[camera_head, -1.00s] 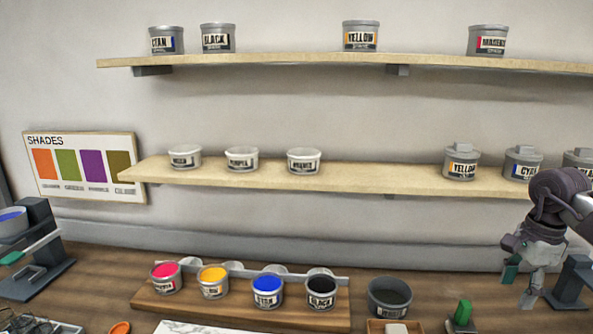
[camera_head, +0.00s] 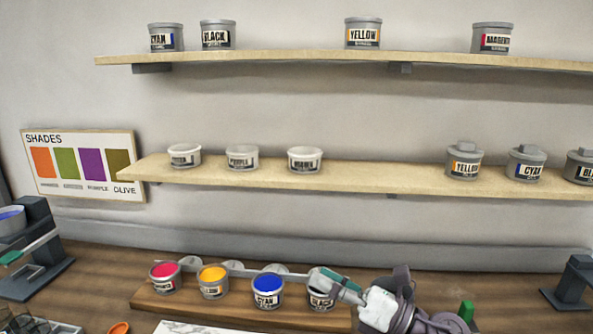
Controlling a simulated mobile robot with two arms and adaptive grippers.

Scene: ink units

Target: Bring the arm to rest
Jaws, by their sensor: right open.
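My right gripper (camera_head: 335,287) reaches in low from the right, over the right end of the wooden cup board (camera_head: 190,306). It is open, and its fingertips overlap the black ink cup (camera_head: 320,302) in the picture. They hide most of that cup's top, and I cannot tell whether they touch it. The magenta (camera_head: 165,276), yellow (camera_head: 212,281) and cyan (camera_head: 267,291) cups stand in a row to the left on the board. My left gripper is not in view.
An upper shelf (camera_head: 280,57) and a lower shelf (camera_head: 380,177) carry labelled pots. A dark stand (camera_head: 35,240) is at the left, another stand (camera_head: 572,285) at the right. A green piece (camera_head: 466,310) shows beside my arm.

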